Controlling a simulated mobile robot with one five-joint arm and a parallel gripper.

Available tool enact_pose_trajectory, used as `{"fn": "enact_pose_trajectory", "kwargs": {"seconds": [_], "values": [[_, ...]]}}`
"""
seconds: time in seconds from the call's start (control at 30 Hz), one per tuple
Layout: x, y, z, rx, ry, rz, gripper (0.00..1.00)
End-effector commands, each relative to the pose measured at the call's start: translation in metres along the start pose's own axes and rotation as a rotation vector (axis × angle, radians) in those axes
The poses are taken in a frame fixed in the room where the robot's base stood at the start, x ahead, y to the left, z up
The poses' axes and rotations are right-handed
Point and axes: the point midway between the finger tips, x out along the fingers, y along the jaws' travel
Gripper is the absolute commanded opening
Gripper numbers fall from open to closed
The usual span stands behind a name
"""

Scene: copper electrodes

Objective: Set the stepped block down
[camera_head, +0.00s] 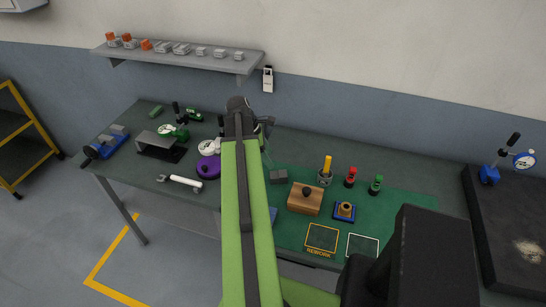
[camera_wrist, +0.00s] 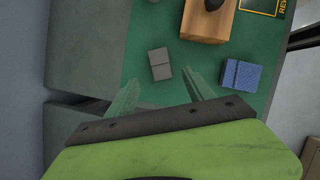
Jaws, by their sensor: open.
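The stepped block (camera_head: 278,176) is a small grey block on the green mat, just right of my arm in the head view. In the wrist view the stepped block (camera_wrist: 160,64) lies on the mat, with a seam or step line across its top. My gripper (camera_wrist: 161,88) is open, its two fingers spread on either side of the line to the block. The block sits beyond the fingertips, and nothing is between the fingers. In the head view my arm hides most of the gripper.
A wooden box (camera_head: 305,198) with a dark knob stands right of the block. A blue block (camera_wrist: 241,75) is near my right finger. Bottles, a blue-based brass part (camera_head: 344,211) and the marked REWORK square (camera_head: 321,238) lie further right on the mat (camera_head: 400,205).

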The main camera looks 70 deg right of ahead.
Motion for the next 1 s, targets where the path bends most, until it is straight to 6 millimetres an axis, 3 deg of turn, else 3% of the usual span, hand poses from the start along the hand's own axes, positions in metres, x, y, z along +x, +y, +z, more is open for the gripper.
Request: {"fn": "enact_pose_trajectory", "kwargs": {"seconds": [0.03, 0.1, 0.47, 0.53, 0.57, 0.67, 0.7, 0.77, 0.8, 0.87, 0.9, 1.0], "values": [[-0.017, 0.000, 0.003, -0.001, 0.000, 0.000, 0.62], [-0.023, 0.000, 0.002, -0.001, 0.000, 0.000, 0.62], [-0.022, 0.000, -0.002, 0.000, 0.001, 0.000, 0.62], [-0.028, -0.001, -0.017, 0.007, 0.009, 0.010, 0.62], [-0.033, -0.002, -0.030, 0.014, 0.016, 0.017, 0.62], [-0.060, -0.015, -0.107, 0.060, 0.066, 0.054, 0.62], [-0.075, -0.026, -0.147, 0.087, 0.095, 0.068, 0.62], [-0.098, -0.050, -0.208, 0.133, 0.145, 0.082, 0.62], [-0.112, -0.070, -0.247, 0.163, 0.178, 0.084, 0.62], [-0.132, -0.106, -0.301, 0.209, 0.226, 0.078, 0.62], [-0.145, -0.134, -0.335, 0.238, 0.257, 0.069, 0.62], [-0.172, -0.210, -0.405, 0.307, 0.321, 0.029, 0.62]]}}
